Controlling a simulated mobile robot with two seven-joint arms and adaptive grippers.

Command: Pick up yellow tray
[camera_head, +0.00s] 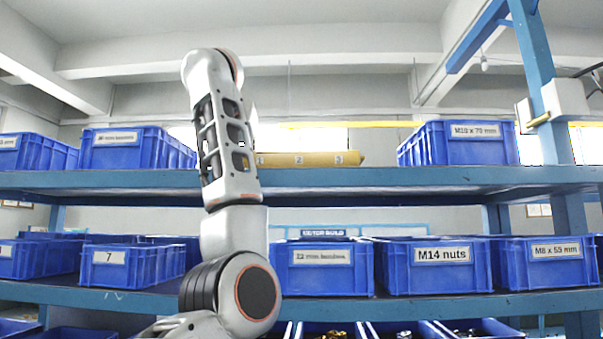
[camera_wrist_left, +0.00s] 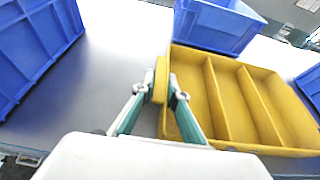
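The yellow tray (camera_head: 320,159) lies on the upper shelf in the head view, its front edge showing labels such as 2 and 3. My left arm hides its left end. In the left wrist view the yellow tray (camera_wrist_left: 232,100) is seen from above, with several long empty compartments. My left gripper (camera_wrist_left: 160,92) is at the tray's left end wall, one finger outside and one inside, closed in on the wall. In the head view this gripper is hidden. My right gripper is in neither view.
Blue bins stand on the upper shelf (camera_head: 380,177) to the left (camera_head: 125,148) and right (camera_head: 455,143) of the tray. In the wrist view one bin (camera_wrist_left: 215,22) is close behind it. More labelled bins (camera_head: 430,266) fill the lower shelf. Bare shelf lies left of the tray.

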